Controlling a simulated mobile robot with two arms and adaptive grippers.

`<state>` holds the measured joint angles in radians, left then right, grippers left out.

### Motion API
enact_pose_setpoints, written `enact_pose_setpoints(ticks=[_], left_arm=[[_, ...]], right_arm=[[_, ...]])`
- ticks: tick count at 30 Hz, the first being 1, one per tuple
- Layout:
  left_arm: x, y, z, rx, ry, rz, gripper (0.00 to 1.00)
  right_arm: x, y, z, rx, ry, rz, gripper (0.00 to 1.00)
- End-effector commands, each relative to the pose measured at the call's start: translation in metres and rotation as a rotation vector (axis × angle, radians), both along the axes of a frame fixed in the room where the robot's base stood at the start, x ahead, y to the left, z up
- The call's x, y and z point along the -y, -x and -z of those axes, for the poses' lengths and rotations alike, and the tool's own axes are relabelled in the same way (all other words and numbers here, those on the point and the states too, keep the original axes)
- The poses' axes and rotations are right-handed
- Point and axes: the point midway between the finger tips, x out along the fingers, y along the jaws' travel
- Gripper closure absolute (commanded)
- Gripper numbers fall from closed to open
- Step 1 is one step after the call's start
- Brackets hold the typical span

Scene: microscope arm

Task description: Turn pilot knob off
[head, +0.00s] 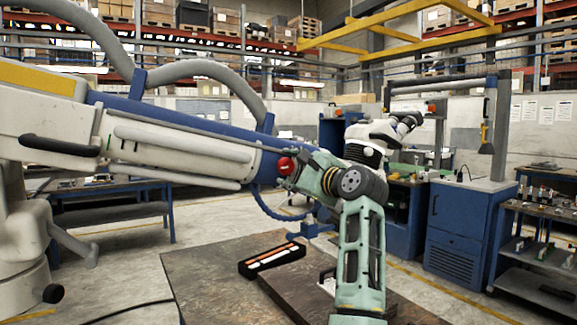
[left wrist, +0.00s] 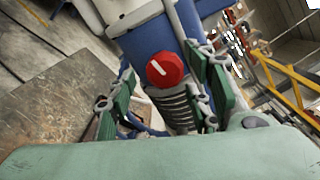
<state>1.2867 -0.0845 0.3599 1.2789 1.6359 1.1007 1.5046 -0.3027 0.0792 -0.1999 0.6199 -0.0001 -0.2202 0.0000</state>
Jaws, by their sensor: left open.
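The pilot knob is a round red knob (head: 286,166) on the end of the white and blue microscope arm (head: 180,130). In the left wrist view the red knob (left wrist: 170,72) faces me and has a short slanted white mark. My left gripper (head: 295,172) is at the knob in the head view. In the left wrist view the green fingers of my left gripper (left wrist: 165,92) are spread apart, one on each side of the knob, with gaps visible. Whether the tips reach past the knob's face is unclear. My right gripper is not in view.
A black tray with orange and white parts (head: 272,259) lies on the brown tabletop (head: 205,285) below the arm. A white microscope head (head: 372,135) hangs behind my arm. Blue cabinets (head: 462,230) and workbenches stand at the right. A coiled spring-like part (left wrist: 178,108) sits below the knob.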

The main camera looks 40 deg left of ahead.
Motion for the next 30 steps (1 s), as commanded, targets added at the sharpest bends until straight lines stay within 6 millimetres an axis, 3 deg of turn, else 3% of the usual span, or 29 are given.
enact_pose_setpoints(ticks=[6,14,28,30], left_arm=[[-0.018,-0.005,0.0,-0.001,0.0,0.0,0.53],[-0.019,-0.006,0.001,-0.001,-0.001,0.001,0.53],[-0.019,-0.005,0.001,-0.001,0.001,-0.001,0.93],[-0.019,-0.005,0.002,-0.003,0.002,-0.002,0.94]], right_arm=[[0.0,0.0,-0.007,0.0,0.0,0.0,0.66],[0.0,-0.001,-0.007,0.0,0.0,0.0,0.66],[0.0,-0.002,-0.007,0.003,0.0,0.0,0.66],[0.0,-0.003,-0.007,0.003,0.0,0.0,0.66]])
